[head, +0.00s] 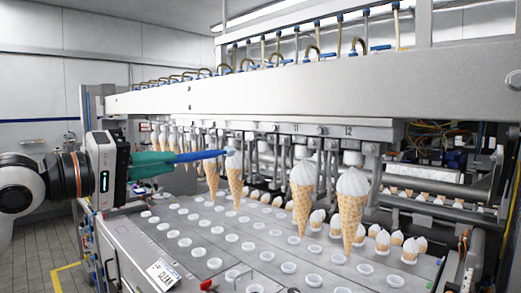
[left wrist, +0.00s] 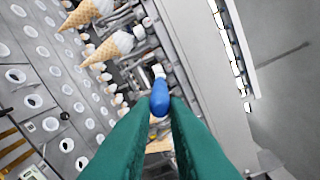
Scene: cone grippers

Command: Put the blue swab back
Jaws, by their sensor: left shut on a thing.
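The blue swab (head: 200,155) is a slim blue stick with a pale tip. My left gripper (head: 176,158) has green fingers and is shut on it. The swab points to the right, roughly level, above the left part of the machine's tray, with its tip near a hanging cone. In the left wrist view the blue swab (left wrist: 159,98) sticks out between the green fingertips (left wrist: 160,112), its pale end pointing away. The swab's rear part is hidden by the fingers. My right gripper is not in view.
Ice cream cones (head: 352,205) hang in a row under the machine's beam (head: 290,90). Below lies a metal plate with rows of white-rimmed holes (head: 230,238). A small sign (head: 163,274) and a red-ended item (head: 207,284) are at the front edge. Open floor lies at left.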

